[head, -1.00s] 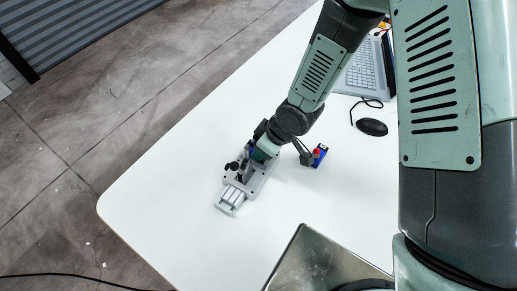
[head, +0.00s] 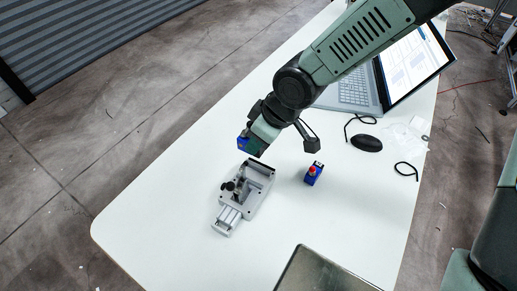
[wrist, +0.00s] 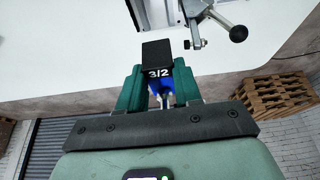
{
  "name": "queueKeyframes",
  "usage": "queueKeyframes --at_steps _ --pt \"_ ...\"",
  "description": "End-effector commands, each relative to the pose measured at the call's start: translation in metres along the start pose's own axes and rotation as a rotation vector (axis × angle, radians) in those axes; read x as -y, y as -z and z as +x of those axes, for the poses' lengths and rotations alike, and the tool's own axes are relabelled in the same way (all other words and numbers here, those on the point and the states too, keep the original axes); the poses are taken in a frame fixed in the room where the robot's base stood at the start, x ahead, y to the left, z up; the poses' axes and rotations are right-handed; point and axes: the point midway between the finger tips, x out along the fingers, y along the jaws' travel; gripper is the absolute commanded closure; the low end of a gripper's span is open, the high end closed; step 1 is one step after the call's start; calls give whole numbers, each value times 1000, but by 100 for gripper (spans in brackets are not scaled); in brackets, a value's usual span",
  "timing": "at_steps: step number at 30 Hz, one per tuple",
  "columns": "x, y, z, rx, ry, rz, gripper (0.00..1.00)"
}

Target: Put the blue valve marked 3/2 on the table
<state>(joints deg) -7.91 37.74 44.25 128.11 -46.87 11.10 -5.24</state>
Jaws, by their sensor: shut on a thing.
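The blue valve marked 3/2 (wrist: 159,74) is between my gripper's (wrist: 160,90) green fingers in the wrist view, its black top facing the camera. In the head view a blue bit of the valve (head: 242,144) shows beside my gripper (head: 252,148). My gripper is shut on it, above the table (head: 160,220), at the far end of the grey clamp fixture (head: 245,195). The fixture stands on the table, and its lever with a black knob (wrist: 238,33) shows in the wrist view.
A blue block with a red button (head: 313,173) stands right of the fixture. A laptop (head: 385,80), a black mouse (head: 366,143) and cables lie at the far right. A metal tray (head: 320,272) is at the near edge. The table's left part is clear.

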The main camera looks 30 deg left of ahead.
Motion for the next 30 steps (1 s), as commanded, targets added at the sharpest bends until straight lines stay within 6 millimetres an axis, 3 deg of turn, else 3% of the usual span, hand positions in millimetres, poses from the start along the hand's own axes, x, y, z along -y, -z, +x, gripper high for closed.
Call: queueKeyframes --at_steps 7,14,20,30 --pt "-2 16 -41 -2 -5 1 100" --pt "1 27 -54 -1 14 -34 100" --pt "15 47 -27 -5 132 -296 100" --pt "73 75 64 -2 444 -1047 100"
